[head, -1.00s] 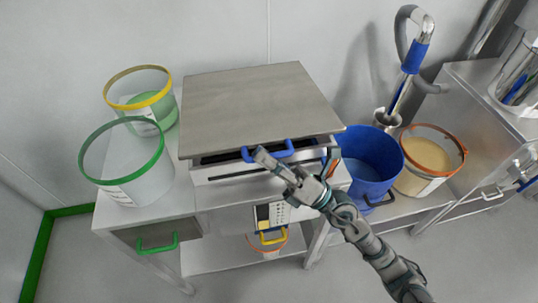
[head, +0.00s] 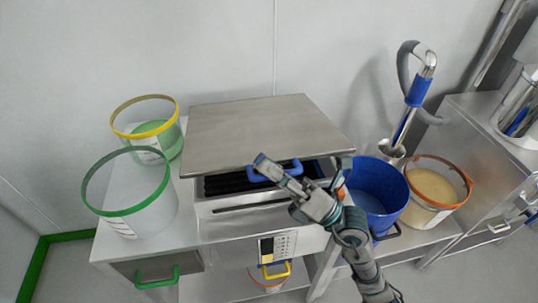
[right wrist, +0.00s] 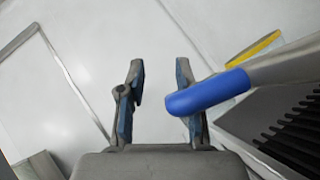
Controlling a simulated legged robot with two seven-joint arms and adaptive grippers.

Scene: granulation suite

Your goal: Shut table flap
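The table flap (head: 255,132) is a flat grey metal lid on top of a steel unit. It stands raised at the front, with a dark gap and ribs below its front edge. Its blue handle (head: 281,173) is on the front edge. My right gripper (head: 264,164) is at this handle, its fingers overlapping it in the head view. In the right wrist view the gripper (right wrist: 158,88) is open, and the blue handle (right wrist: 212,92) crosses in front of its right finger. I cannot tell if they touch. My left gripper is out of view.
Green-rimmed (head: 128,197) and yellow-rimmed (head: 166,118) tubs stand left of the flap. A blue bucket (head: 383,190) and an orange-rimmed tub (head: 435,187) stand to the right. A control panel (head: 278,247) is on the unit's front, under the flap.

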